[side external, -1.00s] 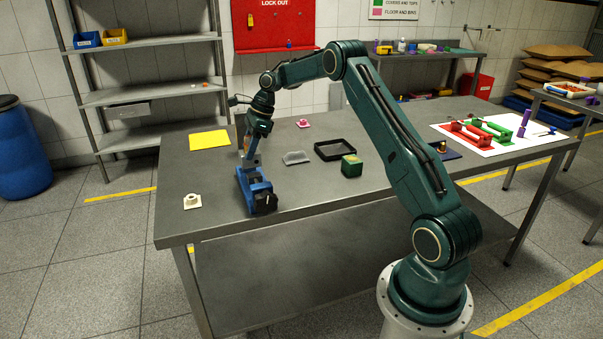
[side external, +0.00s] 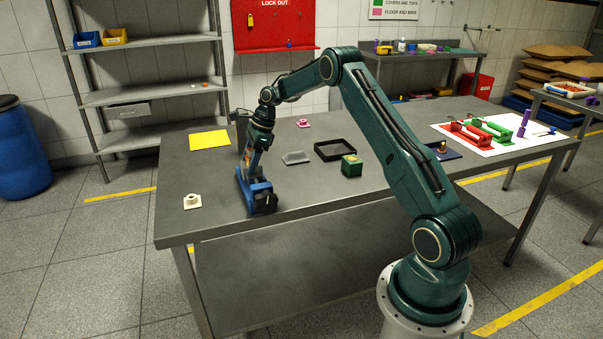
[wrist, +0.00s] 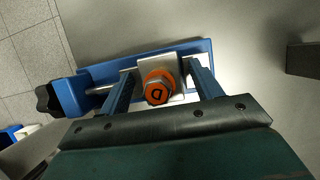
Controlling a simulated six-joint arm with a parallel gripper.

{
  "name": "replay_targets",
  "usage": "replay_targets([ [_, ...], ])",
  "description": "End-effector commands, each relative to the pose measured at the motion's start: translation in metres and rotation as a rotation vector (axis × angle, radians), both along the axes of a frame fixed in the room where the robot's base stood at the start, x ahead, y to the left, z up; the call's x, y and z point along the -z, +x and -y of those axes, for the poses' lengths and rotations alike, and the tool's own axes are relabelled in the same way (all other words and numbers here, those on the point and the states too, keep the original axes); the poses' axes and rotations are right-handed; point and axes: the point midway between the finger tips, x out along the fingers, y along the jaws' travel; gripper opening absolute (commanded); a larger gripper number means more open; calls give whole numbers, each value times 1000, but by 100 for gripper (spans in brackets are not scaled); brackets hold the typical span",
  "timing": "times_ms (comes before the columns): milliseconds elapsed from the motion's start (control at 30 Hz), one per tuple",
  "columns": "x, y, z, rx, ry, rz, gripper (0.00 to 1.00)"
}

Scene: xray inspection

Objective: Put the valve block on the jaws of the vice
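The blue vice (side external: 262,200) stands near the left front of the grey table. It also shows in the wrist view (wrist: 68,96), with its black handle at the left. My gripper (side external: 247,170) is directly over the vice, pointing down. In the wrist view my gripper (wrist: 160,70) has its two fingers on either side of the valve block (wrist: 148,62), a pale grey piece with an orange ring and hex fitting on top. In the side view the block is hardly visible.
A white flanged part (side external: 192,201) lies left of the vice. To the right are a grey wedge-like part (side external: 296,158), a black tray (side external: 318,150) and a green box (side external: 351,166). A yellow sheet (side external: 210,141) lies behind.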

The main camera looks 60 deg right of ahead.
Motion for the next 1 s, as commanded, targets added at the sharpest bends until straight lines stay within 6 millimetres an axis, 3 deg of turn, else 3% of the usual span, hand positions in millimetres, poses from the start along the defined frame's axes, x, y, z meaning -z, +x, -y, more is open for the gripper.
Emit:
replay_targets([
  [367, -1, 0, 0, 0, 0, 0, 67],
  [567, -12, -2, 3, 0, 0, 1, 67],
  [1000, -72, -19, 21, 2, -1, 4, 67],
])
